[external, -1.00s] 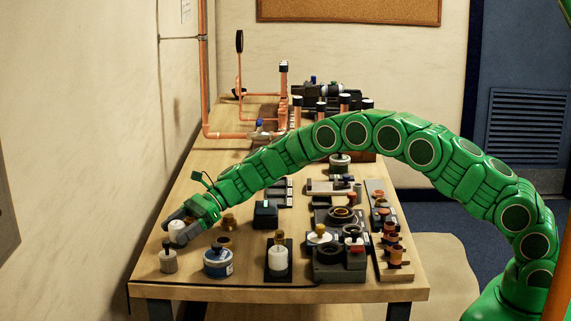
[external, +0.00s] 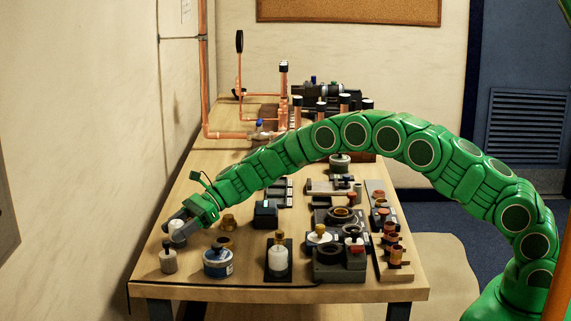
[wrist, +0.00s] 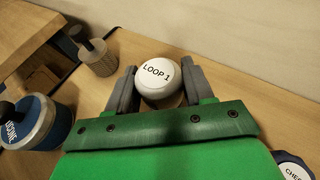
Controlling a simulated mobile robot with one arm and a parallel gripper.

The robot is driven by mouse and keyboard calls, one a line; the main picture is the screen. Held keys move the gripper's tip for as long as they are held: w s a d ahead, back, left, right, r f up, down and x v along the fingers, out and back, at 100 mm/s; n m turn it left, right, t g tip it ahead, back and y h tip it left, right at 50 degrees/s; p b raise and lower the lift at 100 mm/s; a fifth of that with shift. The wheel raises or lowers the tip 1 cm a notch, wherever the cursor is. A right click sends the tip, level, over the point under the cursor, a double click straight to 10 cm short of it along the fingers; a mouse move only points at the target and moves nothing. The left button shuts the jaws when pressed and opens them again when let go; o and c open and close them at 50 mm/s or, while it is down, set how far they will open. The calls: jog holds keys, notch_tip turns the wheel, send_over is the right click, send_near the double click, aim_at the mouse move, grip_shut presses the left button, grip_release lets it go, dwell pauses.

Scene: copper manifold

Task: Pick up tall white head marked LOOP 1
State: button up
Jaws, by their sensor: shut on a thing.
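The tall white head marked LOOP 1 (wrist: 157,75) sits between the two grey fingers of my gripper (wrist: 158,88) in the wrist view. Its lettered round top faces the camera, and its lower part is mostly hidden. My gripper is shut on it, with a finger against each side. In the external view my gripper (external: 178,230) is at the table's left edge, and a little of the white head (external: 175,223) shows between the fingers. Whether its base touches the table cannot be told.
A small light grey cylinder with a dark knob (external: 168,258) stands close in front of my gripper. A blue-banded round container (external: 217,261) stands to its right. A white cylinder on a dark base (external: 278,258) is farther right. The wall (external: 90,150) is close on the left.

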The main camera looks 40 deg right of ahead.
aim_at(177, 222)
notch_tip(177, 222, up, 3)
jog(key=shift+r, duration=0.1)
jog(key=s+d+r, duration=0.7)
jog(key=s+r, duration=0.2)
jog(key=s, duration=0.3)
jog(key=shift+r, duration=0.3)
